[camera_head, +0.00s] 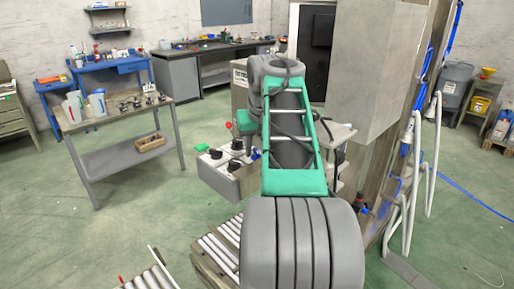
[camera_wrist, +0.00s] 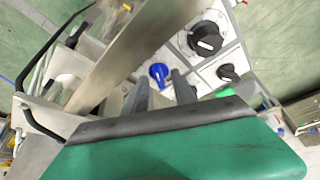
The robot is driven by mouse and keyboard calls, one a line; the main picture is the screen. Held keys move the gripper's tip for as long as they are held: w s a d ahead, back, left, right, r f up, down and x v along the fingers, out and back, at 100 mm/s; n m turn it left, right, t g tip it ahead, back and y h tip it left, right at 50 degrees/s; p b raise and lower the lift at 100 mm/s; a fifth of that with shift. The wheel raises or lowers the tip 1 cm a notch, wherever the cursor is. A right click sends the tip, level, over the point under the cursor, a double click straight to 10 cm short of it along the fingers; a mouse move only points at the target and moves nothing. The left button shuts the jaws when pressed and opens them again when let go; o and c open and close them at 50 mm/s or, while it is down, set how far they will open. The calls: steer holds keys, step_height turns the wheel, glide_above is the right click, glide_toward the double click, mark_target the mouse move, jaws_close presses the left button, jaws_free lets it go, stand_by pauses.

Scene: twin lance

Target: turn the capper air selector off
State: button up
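A pale control panel (camera_head: 218,176) with black knobs stands just left of my arm in the head view. The wrist view shows a large black rotary knob (camera_wrist: 207,40), a smaller black knob (camera_wrist: 228,72) and a blue knob (camera_wrist: 158,73) on white plates. I cannot read any label, so I cannot tell which one is the capper air selector. My gripper (camera_wrist: 161,84) is open, its two grey fingers apart. The blue knob shows between them, beyond the tips; I cannot tell whether they touch it. In the head view my arm hides the gripper.
A grey metal plate (camera_wrist: 130,55) crosses the wrist view close to the fingers. A green button (camera_head: 202,147) sits at the panel's left edge. A roller conveyor (camera_head: 218,250) lies below. A work table (camera_head: 130,158) stands left, with open floor between.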

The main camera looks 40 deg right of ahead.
steer(key=shift+r, duration=0.1)
steer(key=p+v, duration=0.3)
steer(key=v, duration=0.4)
steer(key=shift+s+r, duration=0.15)
steer(key=shift+r, duration=0.1)
steer(key=shift+a, duration=0.1)
